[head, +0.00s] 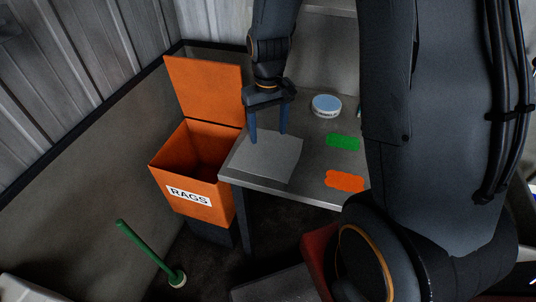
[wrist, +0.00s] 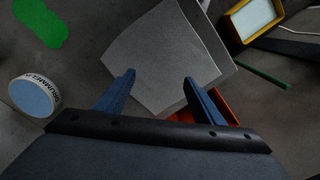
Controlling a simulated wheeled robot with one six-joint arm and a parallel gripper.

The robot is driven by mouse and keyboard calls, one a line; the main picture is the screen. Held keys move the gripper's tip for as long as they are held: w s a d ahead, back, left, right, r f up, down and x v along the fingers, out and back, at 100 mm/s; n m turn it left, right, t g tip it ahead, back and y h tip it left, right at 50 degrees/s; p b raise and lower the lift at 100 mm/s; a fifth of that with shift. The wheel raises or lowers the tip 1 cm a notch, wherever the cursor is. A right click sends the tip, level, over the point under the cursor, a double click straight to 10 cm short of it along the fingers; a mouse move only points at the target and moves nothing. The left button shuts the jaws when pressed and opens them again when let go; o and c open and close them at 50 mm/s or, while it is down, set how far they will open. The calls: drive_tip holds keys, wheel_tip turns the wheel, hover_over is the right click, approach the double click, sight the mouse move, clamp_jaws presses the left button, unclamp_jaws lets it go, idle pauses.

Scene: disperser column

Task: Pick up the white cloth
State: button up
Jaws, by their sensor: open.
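The white cloth (head: 272,158) looks pale grey and lies flat at the near left corner of the grey metal table (head: 310,188). In the wrist view, the cloth (wrist: 165,48) spreads beyond and between the fingertips. My gripper (head: 268,137) points down at the cloth's far part, its two blue fingers apart. The wrist view shows my gripper (wrist: 159,76) open with nothing pinched between the fingers. I cannot tell whether the tips touch the cloth.
An open orange bin marked RAGS (head: 188,196) stands left of the table, lid raised. A round blue-topped tin (head: 326,105), a green patch (head: 342,142) and an orange patch (head: 345,181) lie right of the cloth. A green stick (head: 145,248) leans at lower left.

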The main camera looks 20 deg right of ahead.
sight(268, 152)
drive_tip(key=shift+f+b, duration=1.75)
drive_tip(key=shift+f, duration=1.25)
drive_tip(key=shift+f, duration=0.1)
clamp_jaws()
wheel_tip(268, 152, up, 12)
drive_tip(key=p, duration=1)
